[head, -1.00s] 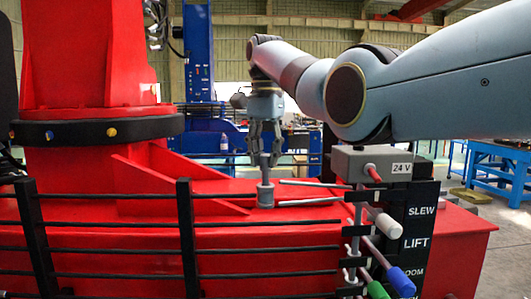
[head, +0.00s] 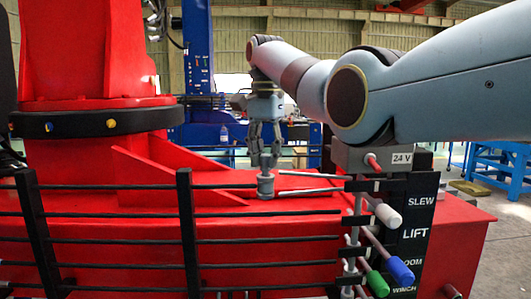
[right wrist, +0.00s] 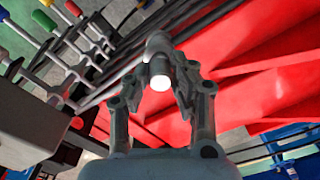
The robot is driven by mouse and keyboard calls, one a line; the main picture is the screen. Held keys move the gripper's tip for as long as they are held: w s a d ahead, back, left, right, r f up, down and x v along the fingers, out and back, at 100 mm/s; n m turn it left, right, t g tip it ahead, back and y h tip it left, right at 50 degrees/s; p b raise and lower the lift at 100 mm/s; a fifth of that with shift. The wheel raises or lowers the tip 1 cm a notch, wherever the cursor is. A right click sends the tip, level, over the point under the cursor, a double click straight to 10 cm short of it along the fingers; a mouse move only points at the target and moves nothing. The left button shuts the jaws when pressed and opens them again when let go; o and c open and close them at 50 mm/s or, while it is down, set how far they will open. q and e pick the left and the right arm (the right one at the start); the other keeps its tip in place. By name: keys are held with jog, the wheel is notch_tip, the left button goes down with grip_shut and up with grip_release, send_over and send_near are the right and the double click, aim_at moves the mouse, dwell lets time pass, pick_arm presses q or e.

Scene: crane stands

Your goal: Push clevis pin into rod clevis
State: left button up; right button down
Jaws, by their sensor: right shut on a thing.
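The grey rod clevis (head: 265,187) stands upright on the red crane base in the head view. It also shows in the right wrist view (right wrist: 158,43), behind the pin. My right gripper (head: 265,160) points down just above the clevis, shut on the clevis pin (head: 266,161). In the right wrist view the pin's bright round end (right wrist: 160,83) shows between the two fingers. The pin is upright and in line with the clevis. Its lower end is hidden, so I cannot tell how deep it sits. My left gripper is not in view.
Grey rods (head: 312,174) run right from the clevis. Black rails (head: 110,239) cross in front. Levers with a white knob (head: 388,217), a blue knob (head: 399,271) and a green knob stand at right, beside the labelled black panel (head: 415,232). A red gusset (head: 165,173) rises at left.

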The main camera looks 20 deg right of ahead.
jog(key=shift+f, duration=0.55)
jog(key=c, duration=1.1)
grip_release()
jog(key=shift+o, duration=0.2)
jog(key=shift+r, duration=0.1)
notch_tip(320, 180, up, 3)
jog(key=p, duration=0.3)
jog(key=shift+r, duration=0.95)
